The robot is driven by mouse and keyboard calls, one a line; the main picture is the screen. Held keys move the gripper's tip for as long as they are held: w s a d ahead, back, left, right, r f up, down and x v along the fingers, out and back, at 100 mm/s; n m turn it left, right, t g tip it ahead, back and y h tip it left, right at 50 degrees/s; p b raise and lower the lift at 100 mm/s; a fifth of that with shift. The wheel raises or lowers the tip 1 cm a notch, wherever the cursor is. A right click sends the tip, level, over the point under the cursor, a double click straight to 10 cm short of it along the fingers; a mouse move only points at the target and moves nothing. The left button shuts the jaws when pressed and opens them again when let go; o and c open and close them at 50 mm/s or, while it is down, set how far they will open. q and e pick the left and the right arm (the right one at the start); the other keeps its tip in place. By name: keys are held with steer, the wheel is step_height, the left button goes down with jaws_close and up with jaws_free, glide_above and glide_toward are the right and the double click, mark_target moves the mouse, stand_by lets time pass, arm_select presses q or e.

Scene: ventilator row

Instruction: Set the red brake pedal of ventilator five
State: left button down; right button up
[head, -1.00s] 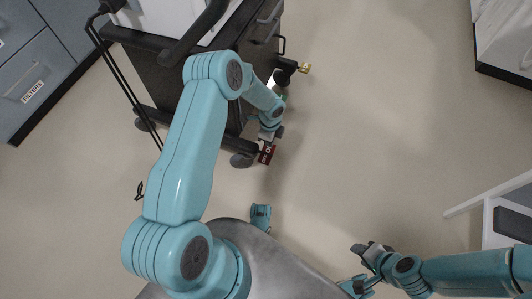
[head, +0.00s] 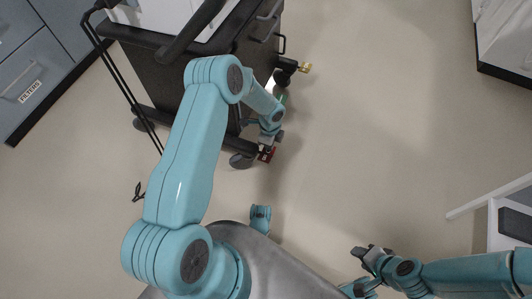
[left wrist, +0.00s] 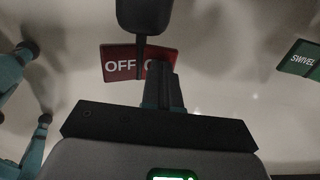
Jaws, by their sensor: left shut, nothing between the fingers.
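The red brake pedal (head: 267,156) sticks out low at the near corner of the dark ventilator cart (head: 160,80) in the head view. In the left wrist view the red pedal (left wrist: 122,62) shows the word OFF, and the rest of its lettering is hidden behind my fingers. My left gripper (head: 268,146) is shut and empty, its tips over the pedal; it also shows in the left wrist view (left wrist: 163,80). I cannot tell whether the tips touch it. My right gripper (head: 367,251) hangs over open floor at the lower right; its opening is unclear.
A green pedal (left wrist: 303,62) marked SWIVEL stands to the right in the left wrist view. Black hoses (head: 125,75) hang at the cart's left. The floor right of the cart is clear.

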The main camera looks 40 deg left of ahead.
arm_select(q)
step_height(320, 180, up, 7)
steer(key=p, duration=0.4)
